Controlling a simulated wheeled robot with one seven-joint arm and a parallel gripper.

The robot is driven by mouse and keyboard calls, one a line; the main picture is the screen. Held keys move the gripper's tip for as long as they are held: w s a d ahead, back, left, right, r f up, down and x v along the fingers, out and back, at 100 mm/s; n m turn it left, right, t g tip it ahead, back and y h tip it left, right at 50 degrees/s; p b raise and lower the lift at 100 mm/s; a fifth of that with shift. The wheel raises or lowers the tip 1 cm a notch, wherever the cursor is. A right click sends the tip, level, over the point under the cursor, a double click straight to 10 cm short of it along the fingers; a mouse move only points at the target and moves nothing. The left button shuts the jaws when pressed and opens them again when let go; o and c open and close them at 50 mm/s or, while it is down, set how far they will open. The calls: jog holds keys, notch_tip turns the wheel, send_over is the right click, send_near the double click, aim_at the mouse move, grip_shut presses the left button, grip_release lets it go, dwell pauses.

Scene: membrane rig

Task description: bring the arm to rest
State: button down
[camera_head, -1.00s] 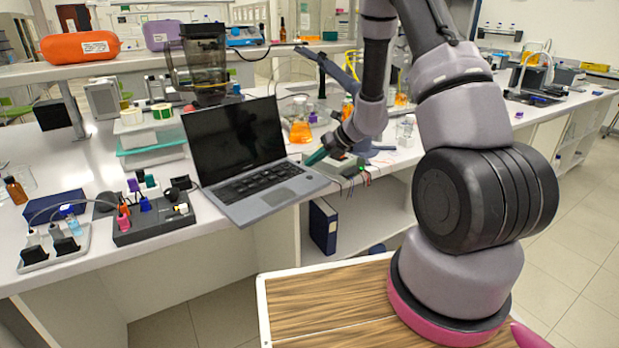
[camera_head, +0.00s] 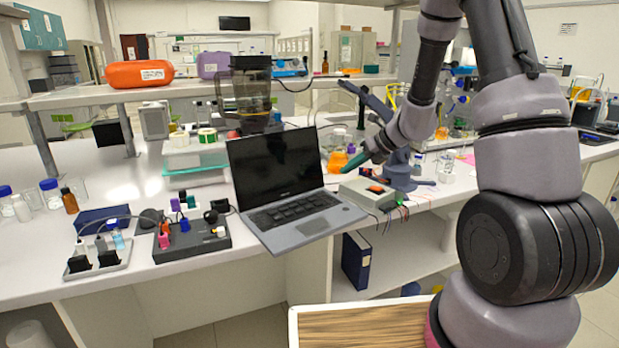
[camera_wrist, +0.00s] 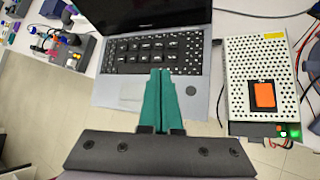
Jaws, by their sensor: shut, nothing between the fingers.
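My gripper (camera_head: 355,163) has green fingers and hangs from my arm above the right part of the bench. In the wrist view the two green fingers of my gripper (camera_wrist: 160,76) lie together, with nothing between them. In that view they overlap the near edge of the open laptop (camera_wrist: 130,95). In the head view the laptop (camera_head: 300,215) is just left of the fingers. A beige power box (camera_head: 366,192) with an orange switch is below them. Whether the fingertips touch anything is hard to tell, but they appear raised.
A grey block with coloured plugs (camera_head: 192,240) lies left of the laptop. An orange flask (camera_head: 337,160) and a blue stand (camera_head: 401,172) are close behind and beside the gripper. In the wrist view the perforated power box (camera_wrist: 275,100) is to the right. Floor shows in front of the bench.

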jog(key=s+a+r+n, duration=0.1)
jog(key=s+r+n, duration=1.15)
jog(key=r, duration=0.45)
jog(key=s+d+r+n+t+h, duration=0.1)
jog(key=s+d+r+n+h, duration=0.2)
jog(key=s+n, duration=0.4)
jog(key=s+d+r+n+t+h, duration=0.1)
jog(key=s+d+r+n+h, duration=0.1)
jog(key=s+d+r+n, duration=0.2)
jog(key=s+r+n, duration=0.1)
jog(key=s+n, duration=0.2)
jog(key=s, duration=0.1)
jog(key=shift+n+h, duration=0.35)
jog(key=shift+h, duration=0.05)
